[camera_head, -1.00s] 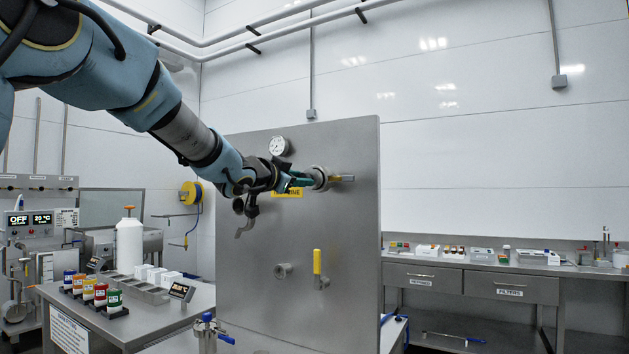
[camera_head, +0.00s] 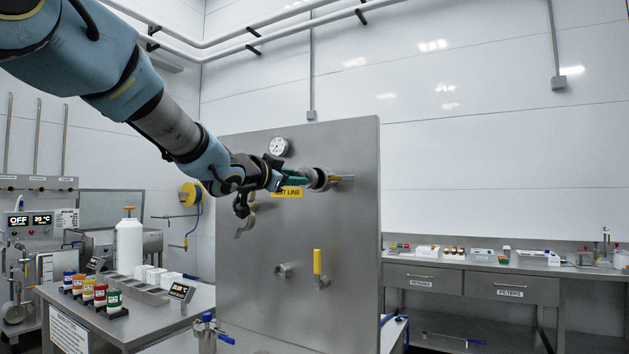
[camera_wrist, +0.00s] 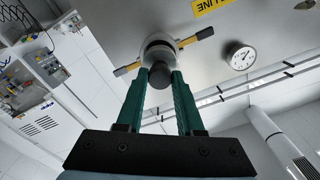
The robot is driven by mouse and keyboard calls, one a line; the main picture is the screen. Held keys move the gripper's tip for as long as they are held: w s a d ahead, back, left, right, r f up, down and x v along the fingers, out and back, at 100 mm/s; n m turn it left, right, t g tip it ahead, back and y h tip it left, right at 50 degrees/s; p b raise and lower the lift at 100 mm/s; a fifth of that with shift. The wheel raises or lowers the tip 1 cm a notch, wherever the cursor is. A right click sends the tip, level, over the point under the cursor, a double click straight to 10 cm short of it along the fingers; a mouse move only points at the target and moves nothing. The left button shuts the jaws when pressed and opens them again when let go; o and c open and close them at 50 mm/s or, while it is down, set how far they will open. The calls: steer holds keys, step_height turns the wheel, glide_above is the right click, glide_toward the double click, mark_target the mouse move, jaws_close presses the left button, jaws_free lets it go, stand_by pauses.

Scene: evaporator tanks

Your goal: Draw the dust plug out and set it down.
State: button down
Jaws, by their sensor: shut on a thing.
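My gripper (camera_head: 300,180) has green fingers and is at the round metal fitting (camera_head: 321,179) on the upright steel panel. In the wrist view its fingertips (camera_wrist: 161,80) are shut on the dust plug (camera_wrist: 160,76), a short dark cylinder. I cannot tell whether the plug's far end is still inside the fitting. In the head view the fingers hide most of the plug.
The steel panel (camera_head: 300,235) carries a gauge (camera_head: 278,146), a yellow label (camera_head: 287,192), a lower port (camera_head: 283,270) and a yellow-handled valve (camera_head: 318,268). A side table (camera_head: 200,300) at left holds bottles and boxes. A bench (camera_head: 470,285) stands at right.

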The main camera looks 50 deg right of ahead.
steer(key=v, duration=0.4)
steer(key=shift+s, duration=0.1)
steer(key=shift+a, duration=0.1)
stand_by(0.7)
